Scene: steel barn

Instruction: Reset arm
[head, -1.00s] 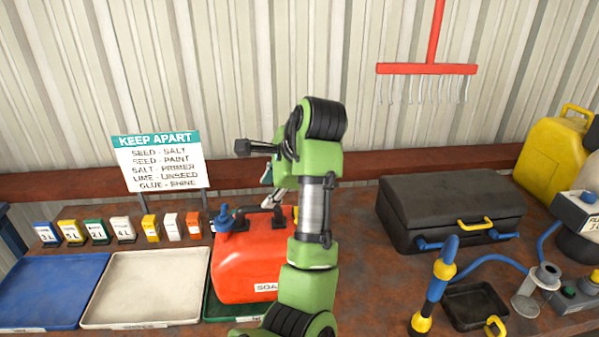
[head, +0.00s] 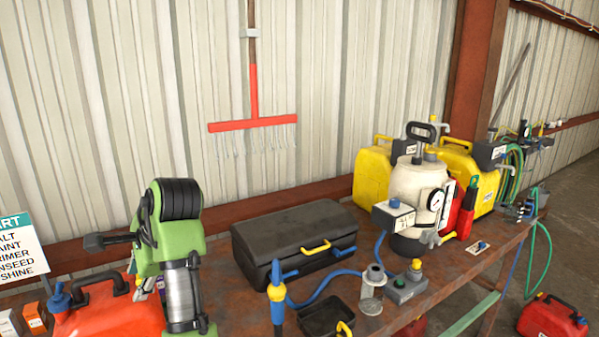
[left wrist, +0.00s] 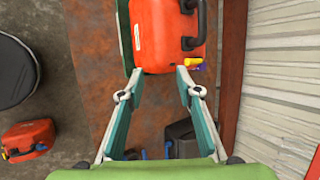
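My left arm stands at the left of the head view, in front of the red can (head: 105,312) with its black handle and blue cap. My left gripper (left wrist: 157,75) shows in the left wrist view with its two teal fingers spread apart and nothing between them. The red can also shows in the left wrist view (left wrist: 165,35), beyond the fingertips. In the head view the gripper is mostly hidden by my own arm. I cannot tell whether the fingertips touch the can. My right gripper is in neither view.
A black toolbox (head: 295,240) sits mid-bench beside a blue hose and a small black tray (head: 322,318). A white pressure tank (head: 415,195) and yellow cans (head: 372,178) stand further right. Another red can (head: 552,318) is low at the right.

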